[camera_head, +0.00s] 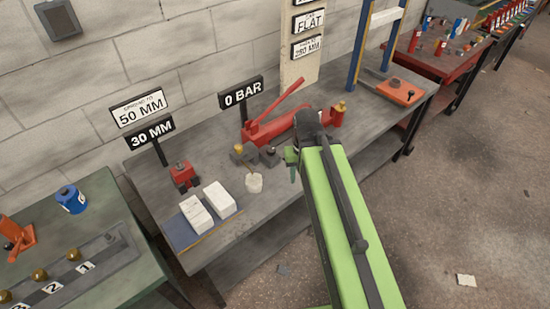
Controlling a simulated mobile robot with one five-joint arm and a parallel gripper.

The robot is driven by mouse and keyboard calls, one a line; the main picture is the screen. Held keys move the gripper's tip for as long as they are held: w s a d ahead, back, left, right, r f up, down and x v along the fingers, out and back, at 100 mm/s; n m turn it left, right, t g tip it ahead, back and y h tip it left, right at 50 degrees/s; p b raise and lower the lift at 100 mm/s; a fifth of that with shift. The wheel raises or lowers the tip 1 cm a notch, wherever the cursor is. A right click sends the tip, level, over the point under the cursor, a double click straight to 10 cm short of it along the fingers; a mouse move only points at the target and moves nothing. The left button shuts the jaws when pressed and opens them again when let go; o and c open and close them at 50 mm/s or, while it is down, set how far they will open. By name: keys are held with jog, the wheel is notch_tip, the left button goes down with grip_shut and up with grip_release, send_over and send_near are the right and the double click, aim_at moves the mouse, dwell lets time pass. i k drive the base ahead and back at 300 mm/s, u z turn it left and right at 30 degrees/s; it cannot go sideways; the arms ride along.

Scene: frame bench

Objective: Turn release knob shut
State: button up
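A red hand pump (262,132) with a raised red lever lies on the grey bench, near a sign reading 0 BAR (241,92). I cannot make out which part is the release knob; it may be hidden behind my arm or be too small to tell. Small dark fittings (268,156), one with a brass-coloured top, sit just in front of the pump. My green arm reaches over the bench from the lower right and covers part of the pump. My gripper (292,163) is at its far end, close to the fittings. Its fingers are too small and hidden to read.
A white cylinder (254,183), two white blocks (208,206) and a red jack (184,175) stand on the bench to the left. A blue-posted frame (360,45) with an orange-red base (401,92) stands to the right. A green bench (104,190) is at left.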

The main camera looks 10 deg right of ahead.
aim_at(270, 150)
jog(key=z, duration=0.35)
jog(key=k, duration=0.35)
jog(key=u, duration=1.5)
jog(key=i, duration=0.65)
jog(key=u, duration=0.1)
